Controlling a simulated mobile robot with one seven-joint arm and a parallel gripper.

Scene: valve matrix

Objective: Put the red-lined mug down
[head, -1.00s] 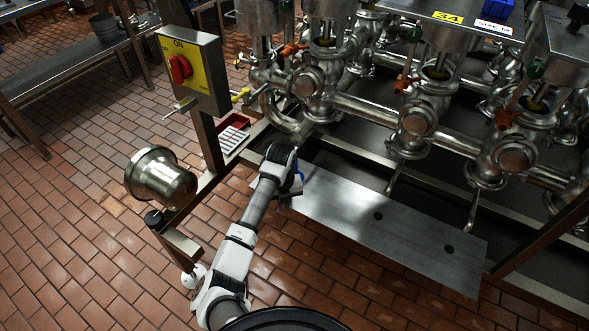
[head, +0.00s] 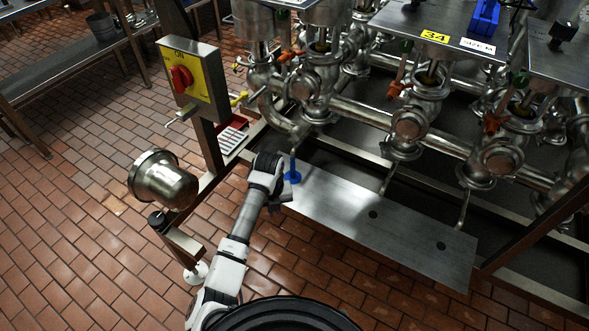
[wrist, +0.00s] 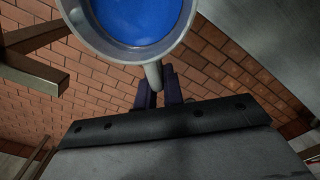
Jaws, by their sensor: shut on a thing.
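The mug (wrist: 82,23) in the wrist view has a pale grey outside and a blue inside; no red lining shows. My gripper (wrist: 158,86) is shut on its handle (wrist: 153,74), which lies between the two dark fingers. The mug's rim is cut by the top of the wrist view and its base is hidden. In the head view my gripper (head: 272,188) is at the left end of a bare metal plate (head: 335,205). A small blue shape (head: 292,177) with an upright blue part shows beside it; I cannot tell whether this is the mug.
A yellow switch box (head: 192,80) on a post and a steel bowl (head: 162,180) stand left of my arm. Steel valves and pipes (head: 410,125) rise behind the plate. The plate is clear apart from dark holes. Brick floor (head: 90,240) lies open at left.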

